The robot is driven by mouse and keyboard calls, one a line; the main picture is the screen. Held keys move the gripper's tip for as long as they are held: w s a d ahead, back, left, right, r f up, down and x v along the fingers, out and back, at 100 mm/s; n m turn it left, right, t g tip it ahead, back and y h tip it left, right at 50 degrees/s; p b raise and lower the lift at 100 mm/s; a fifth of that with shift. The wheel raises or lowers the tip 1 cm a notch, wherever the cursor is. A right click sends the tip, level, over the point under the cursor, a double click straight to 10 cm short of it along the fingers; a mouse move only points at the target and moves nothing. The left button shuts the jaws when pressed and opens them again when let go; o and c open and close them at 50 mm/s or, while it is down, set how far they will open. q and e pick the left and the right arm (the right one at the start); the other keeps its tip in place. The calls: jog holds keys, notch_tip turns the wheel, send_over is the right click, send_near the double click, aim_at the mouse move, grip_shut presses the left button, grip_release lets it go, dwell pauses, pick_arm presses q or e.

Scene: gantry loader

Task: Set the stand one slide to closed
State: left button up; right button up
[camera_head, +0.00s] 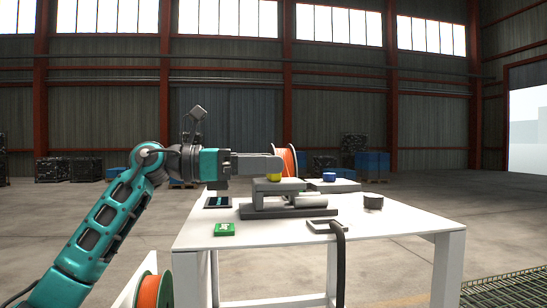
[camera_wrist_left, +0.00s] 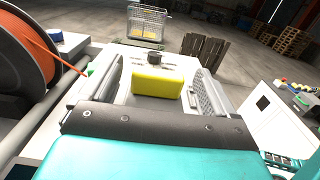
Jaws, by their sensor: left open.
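The stand (camera_head: 285,211) is a grey fixture with a flat base and a raised sliding part (camera_head: 280,186), lying on the white table. A yellow block (camera_head: 274,178) sits on top of it, and it also shows in the left wrist view (camera_wrist_left: 157,86). My left gripper (camera_head: 276,166) reaches in from the left over the stand. Its fingers are open, one on each side of the yellow block in the left wrist view, with gaps visible. Markings for the slide's position cannot be read. My right gripper is not in view.
An orange spool (camera_head: 286,158) stands behind the stand. A blue knob (camera_head: 329,177) is on a grey fixture to the right. The table's right side is mostly clear.

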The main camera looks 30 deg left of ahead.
pick_arm(q)
jog(key=shift+x, duration=1.1)
jog(key=shift+a, duration=0.1)
jog(key=c, duration=1.4)
jog(key=shift+w, duration=0.1)
jog(key=shift+c, duration=0.2)
jog(key=p+x, duration=0.3)
jog(key=x, duration=0.2)
